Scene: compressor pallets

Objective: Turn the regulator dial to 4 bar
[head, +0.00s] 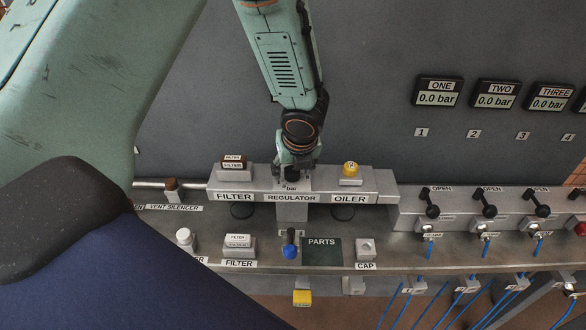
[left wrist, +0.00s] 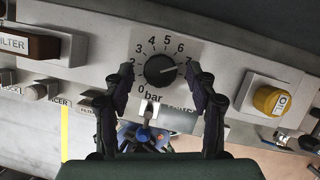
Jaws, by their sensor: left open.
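The regulator dial (left wrist: 160,70) is a round black knob on a pale panel, with numbers running around it from 0 to 7 and "bar" below. A thin light mark on the knob points right and slightly up, near the 7. My left gripper (left wrist: 163,88) is open, with one finger on each side of the dial and a gap to the knob on both sides. In the head view my left gripper (head: 296,166) points down over the regulator block (head: 292,197) and hides most of the dial. My right gripper is not in view.
The brown-topped filter (head: 233,162) stands left of the regulator and the yellow-capped oiler (head: 350,170) right. A blue-handled valve (head: 290,245) and dark parts mat (head: 322,252) lie in front. Displays (head: 438,91) reading 0.0 bar hang on the wall above black-knobbed valves (head: 432,211).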

